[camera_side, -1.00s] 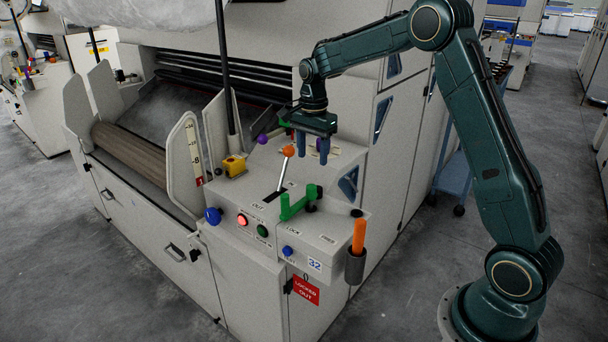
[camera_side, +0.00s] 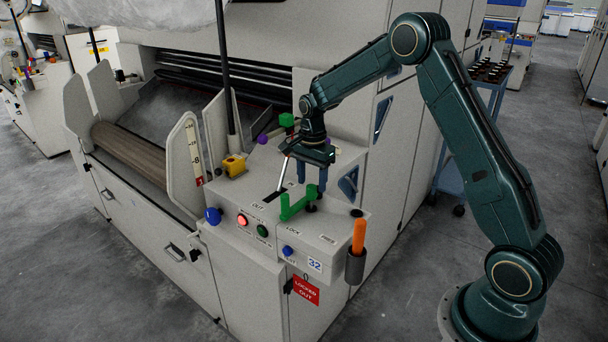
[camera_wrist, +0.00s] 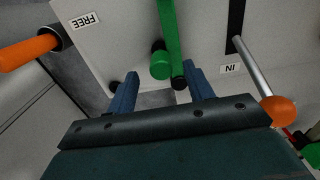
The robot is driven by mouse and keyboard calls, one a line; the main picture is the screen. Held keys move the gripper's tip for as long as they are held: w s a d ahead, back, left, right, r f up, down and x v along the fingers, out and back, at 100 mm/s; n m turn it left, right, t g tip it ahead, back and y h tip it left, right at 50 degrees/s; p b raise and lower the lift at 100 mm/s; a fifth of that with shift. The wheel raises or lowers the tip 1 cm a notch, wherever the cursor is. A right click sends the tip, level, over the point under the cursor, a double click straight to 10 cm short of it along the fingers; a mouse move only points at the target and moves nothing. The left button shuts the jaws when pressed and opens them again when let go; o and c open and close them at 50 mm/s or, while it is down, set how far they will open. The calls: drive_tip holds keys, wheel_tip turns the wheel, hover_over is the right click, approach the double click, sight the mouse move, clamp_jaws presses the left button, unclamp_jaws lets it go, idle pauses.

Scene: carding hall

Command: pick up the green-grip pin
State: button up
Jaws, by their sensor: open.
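A green crank-shaped handle (camera_side: 297,205) with upright ends stands on the console near the LOCK label. The wrist view shows it as a green bar (camera_wrist: 168,28) with a round green end and a black knob. A second green block (camera_side: 287,120) stands farther back, behind my gripper. I cannot tell surely which is the green-grip pin. My gripper (camera_side: 311,184) is open and empty, fingers down, just over the handle's right end. In the wrist view, the fingertips (camera_wrist: 160,72) are spread either side of the bar's near end; contact cannot be told.
A lever with an orange ball (camera_wrist: 279,110) rises from a slot close to my gripper. An orange handle (camera_side: 359,236) stands in a holder at the console's right edge.

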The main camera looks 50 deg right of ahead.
sight(311, 186)
drive_tip(key=shift+f, duration=2.05)
drive_tip(key=shift+w, duration=0.1)
drive_tip(key=c, duration=1.1)
